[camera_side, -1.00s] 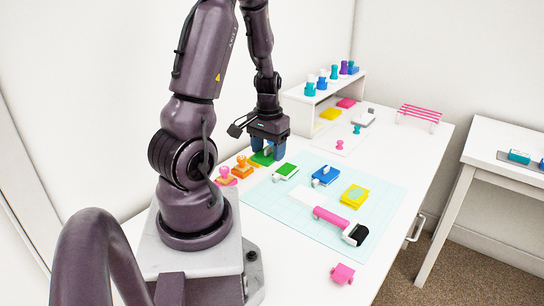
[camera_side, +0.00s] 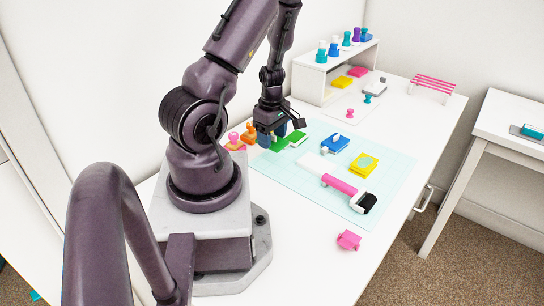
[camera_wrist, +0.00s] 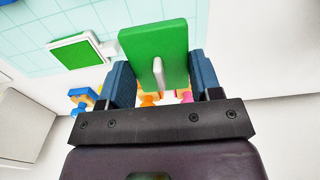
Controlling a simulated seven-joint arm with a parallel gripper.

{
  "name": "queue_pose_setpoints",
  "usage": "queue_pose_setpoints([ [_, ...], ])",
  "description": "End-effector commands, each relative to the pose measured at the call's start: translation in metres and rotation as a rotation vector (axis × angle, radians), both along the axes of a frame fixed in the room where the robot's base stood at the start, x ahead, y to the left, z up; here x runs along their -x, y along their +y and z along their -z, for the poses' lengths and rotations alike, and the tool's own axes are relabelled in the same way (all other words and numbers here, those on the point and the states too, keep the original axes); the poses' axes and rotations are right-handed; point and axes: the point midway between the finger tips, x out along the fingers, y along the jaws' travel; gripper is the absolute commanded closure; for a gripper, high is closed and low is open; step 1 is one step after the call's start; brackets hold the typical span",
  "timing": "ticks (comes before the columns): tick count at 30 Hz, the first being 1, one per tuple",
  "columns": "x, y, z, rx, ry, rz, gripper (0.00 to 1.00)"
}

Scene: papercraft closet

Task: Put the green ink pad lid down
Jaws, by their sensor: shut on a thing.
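My gripper (camera_side: 280,136) is shut on the green ink pad lid (camera_wrist: 150,40), a flat green square with a white tab. In the wrist view the blue fingers (camera_wrist: 158,82) stand on either side of the lid. In the side view the lid (camera_side: 280,145) shows just under the fingers, partly hidden by them. The green ink pad (camera_wrist: 76,53), green in a white case, lies on the mat to the left of the lid in the wrist view. In the side view the pad (camera_side: 298,138) is just right of the lid. I cannot tell whether the lid touches the surface.
Orange and pink stamps (camera_side: 248,134) stand left of my gripper. A blue pad (camera_side: 335,144), a yellow pad (camera_side: 363,165) and a pink-handled roller (camera_side: 348,190) lie on the pale cutting mat (camera_side: 395,175). A white shelf (camera_side: 312,82) stands behind.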

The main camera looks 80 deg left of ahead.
Motion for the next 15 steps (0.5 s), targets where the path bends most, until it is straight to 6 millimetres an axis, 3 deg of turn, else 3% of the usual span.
queue_pose_setpoints([
  [12,0.001,0.0,0.053,0.004,0.001,0.001,0.63],
  [15,0.0,0.0,0.058,0.001,0.0,0.004,0.63],
])
